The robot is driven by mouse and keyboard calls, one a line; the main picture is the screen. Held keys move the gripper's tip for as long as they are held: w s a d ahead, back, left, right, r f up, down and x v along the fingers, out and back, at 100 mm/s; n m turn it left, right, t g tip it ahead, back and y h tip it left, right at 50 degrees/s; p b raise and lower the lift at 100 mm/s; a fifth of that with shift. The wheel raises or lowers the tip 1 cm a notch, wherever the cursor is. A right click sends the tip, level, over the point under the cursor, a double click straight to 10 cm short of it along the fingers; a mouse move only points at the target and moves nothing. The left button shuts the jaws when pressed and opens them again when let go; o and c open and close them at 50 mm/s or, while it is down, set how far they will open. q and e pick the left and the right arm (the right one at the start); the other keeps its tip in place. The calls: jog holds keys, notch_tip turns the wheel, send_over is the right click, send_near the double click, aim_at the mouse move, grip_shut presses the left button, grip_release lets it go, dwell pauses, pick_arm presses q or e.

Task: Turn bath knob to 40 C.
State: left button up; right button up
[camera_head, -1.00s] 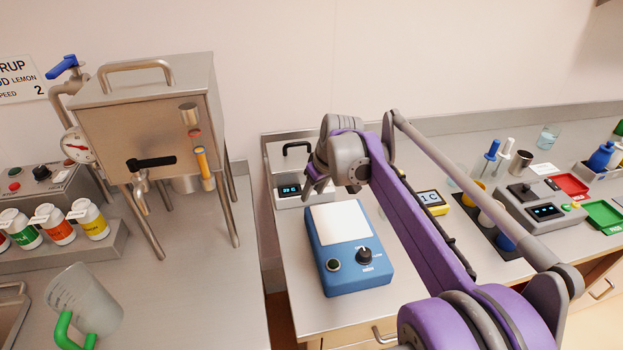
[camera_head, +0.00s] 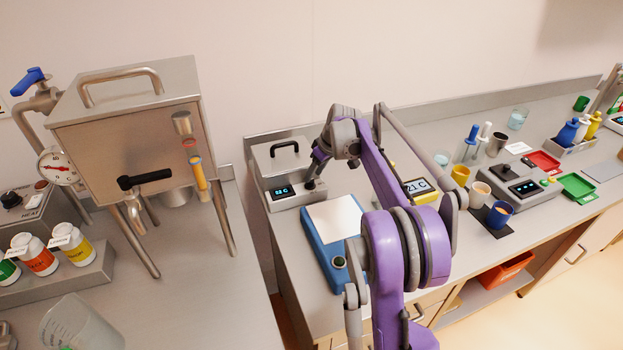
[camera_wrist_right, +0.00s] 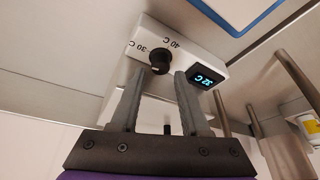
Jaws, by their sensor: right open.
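The bath (camera_head: 274,164) is a pale metal box with a black lid handle, standing at the back left of the right-hand bench. Its lit display (camera_head: 282,192) appears to read 32 C. The black bath knob (camera_head: 309,185) sits on its front beside the display; it also shows in the wrist view (camera_wrist_right: 159,62), near printed 30 C and 40 C labels. My right gripper (camera_wrist_right: 164,76) is open, its fingertips close to the knob; contact cannot be told. In the head view the right gripper (camera_head: 315,170) is at the bath's front. My left gripper is not in view.
A blue device with a white top (camera_head: 335,222) stands just in front of the bath. A yellow-framed display (camera_head: 418,190) is partly behind my right arm. Cups (camera_head: 479,194) stand further right. A steel hopper (camera_head: 130,130) stands on the left bench.

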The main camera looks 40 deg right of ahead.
aim_at(312, 180)
jog(key=shift+x, duration=1.65)
grip_shut()
